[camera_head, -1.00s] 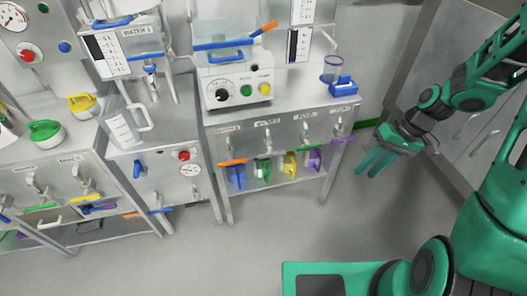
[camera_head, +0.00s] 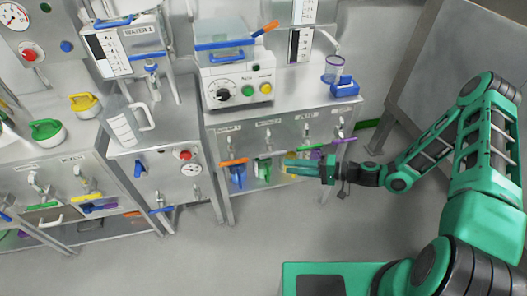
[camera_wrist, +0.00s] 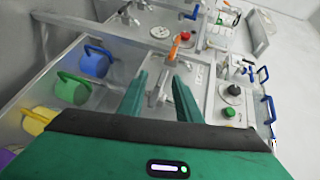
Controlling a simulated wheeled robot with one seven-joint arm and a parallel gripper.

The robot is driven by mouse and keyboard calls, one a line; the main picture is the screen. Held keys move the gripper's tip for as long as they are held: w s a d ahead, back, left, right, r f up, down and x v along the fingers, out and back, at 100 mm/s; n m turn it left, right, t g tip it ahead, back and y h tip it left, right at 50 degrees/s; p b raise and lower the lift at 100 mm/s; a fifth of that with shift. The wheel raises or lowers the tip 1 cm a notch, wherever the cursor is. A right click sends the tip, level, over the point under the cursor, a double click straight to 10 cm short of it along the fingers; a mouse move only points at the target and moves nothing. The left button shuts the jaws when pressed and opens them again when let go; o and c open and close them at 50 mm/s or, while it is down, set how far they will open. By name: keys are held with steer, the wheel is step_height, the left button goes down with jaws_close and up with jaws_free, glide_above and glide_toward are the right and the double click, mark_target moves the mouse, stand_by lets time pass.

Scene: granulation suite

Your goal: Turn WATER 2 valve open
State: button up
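No label reading WATER 2 is legible, so I cannot tell which valve carries that name. A row of taps with coloured lever handles is on the front of the right bench; its small labels are blurred. The leftmost lever is orange (camera_head: 234,162), and a green lever (camera_head: 262,159) is beside it. My gripper (camera_head: 288,166) is in front of this row, fingers pointing left. In the wrist view my gripper (camera_wrist: 160,76) is open and empty, with the orange lever (camera_wrist: 174,47) just beyond the fingertips. I see no contact.
Blue (camera_wrist: 96,62), green (camera_wrist: 72,88) and yellow (camera_wrist: 40,118) containers sit beneath the taps. A machine with knob and buttons (camera_head: 237,92) and a blue-based cup (camera_head: 344,87) stand on the bench. The WATER 1 unit (camera_head: 130,42) is left. Floor in front is clear.

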mark_target(270, 154)
steer(key=shift+w+a+f+m+t+y, duration=0.2)
steer(key=shift+w+a+m+t, duration=0.1)
steer(key=shift+w+m+t, duration=0.4)
steer(key=shift+w+a+f+m+t+y, duration=0.1)
steer(key=shift+w+a+f+m+t, duration=0.2)
steer(key=shift+m+t, duration=0.5)
steer(key=shift+w+a+f+m+t+y, duration=0.1)
steer(key=shift+w+a+m+t, duration=0.2)
steer(key=shift+w+m+t, duration=0.45)
steer(key=shift+n, duration=0.25)
steer(key=x, duration=1)
steer(key=shift+w+a, duration=0.15)
steer(key=shift+a, duration=0.05)
jaws_close()
steer(key=shift+a, duration=0.1)
